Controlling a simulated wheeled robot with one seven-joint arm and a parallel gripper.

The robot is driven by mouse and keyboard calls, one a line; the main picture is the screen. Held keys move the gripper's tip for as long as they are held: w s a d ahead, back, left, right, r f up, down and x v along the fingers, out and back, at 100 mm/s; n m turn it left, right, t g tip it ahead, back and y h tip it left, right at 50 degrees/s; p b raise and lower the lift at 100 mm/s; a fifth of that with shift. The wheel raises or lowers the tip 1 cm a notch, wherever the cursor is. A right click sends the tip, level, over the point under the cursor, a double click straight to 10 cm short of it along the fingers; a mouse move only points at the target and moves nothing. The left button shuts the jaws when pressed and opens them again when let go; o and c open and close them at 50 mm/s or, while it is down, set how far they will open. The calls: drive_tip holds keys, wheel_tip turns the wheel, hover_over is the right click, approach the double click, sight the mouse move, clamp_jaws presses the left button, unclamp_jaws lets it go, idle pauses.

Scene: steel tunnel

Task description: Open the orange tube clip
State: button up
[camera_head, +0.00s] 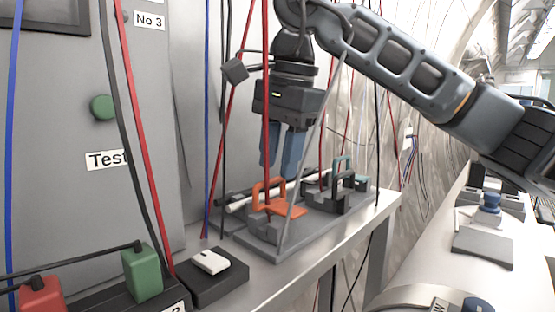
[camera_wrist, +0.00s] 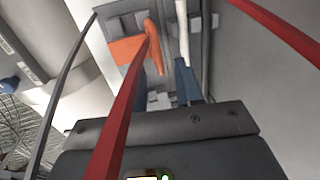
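The orange tube clip (camera_head: 282,208) has an upright orange loop handle and sits on a grey base plate (camera_head: 262,243) on the bench. In the wrist view the orange clip (camera_wrist: 128,48) is at the upper middle, beside a white tube (camera_wrist: 182,30). My gripper (camera_head: 280,172) points down just above and behind the clip, with its two blue fingers apart and nothing seen between them.
Red, blue and black cables hang around my arm and the clip. A black box with a white switch (camera_head: 210,262) sits front left. A grey cabinet (camera_head: 70,190) stands at left.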

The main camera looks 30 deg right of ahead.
drive_tip(key=shift+w+f, duration=0.1)
drive_tip(key=shift+f, duration=0.6)
clamp_jaws()
idle(1.0)
